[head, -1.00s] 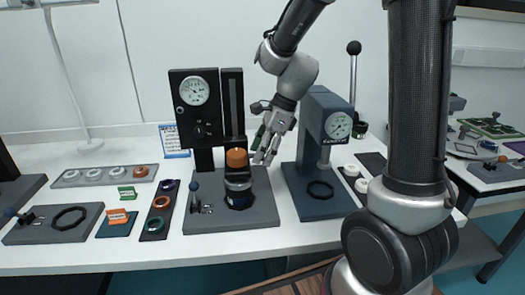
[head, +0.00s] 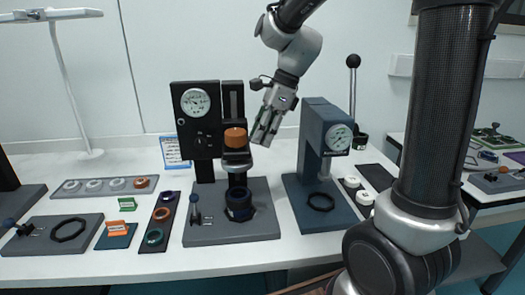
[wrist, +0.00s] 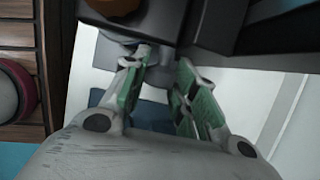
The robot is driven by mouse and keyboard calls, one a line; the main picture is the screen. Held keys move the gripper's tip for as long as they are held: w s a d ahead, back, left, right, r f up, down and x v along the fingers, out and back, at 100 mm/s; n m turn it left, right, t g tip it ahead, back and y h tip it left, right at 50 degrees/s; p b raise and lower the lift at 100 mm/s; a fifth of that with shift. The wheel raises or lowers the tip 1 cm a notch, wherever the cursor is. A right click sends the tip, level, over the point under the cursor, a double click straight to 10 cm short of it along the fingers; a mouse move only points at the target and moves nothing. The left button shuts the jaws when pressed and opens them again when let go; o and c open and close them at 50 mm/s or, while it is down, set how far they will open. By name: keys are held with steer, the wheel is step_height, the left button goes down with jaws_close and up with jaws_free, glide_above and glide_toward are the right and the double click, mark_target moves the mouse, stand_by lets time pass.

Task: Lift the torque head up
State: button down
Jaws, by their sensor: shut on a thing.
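The exact contact is partly hidden.
Ring trays (head: 158,220), small coloured blocks and another base plate lie to the left. A white wall is behind.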

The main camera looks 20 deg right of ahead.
steer(key=shift+r, duration=0.3)
steer(key=shift+d, duration=0.1)
steer(key=c, duration=1.1)
jaws_free()
steer(key=v, duration=1.2)
steer(key=shift+s, duration=0.15)
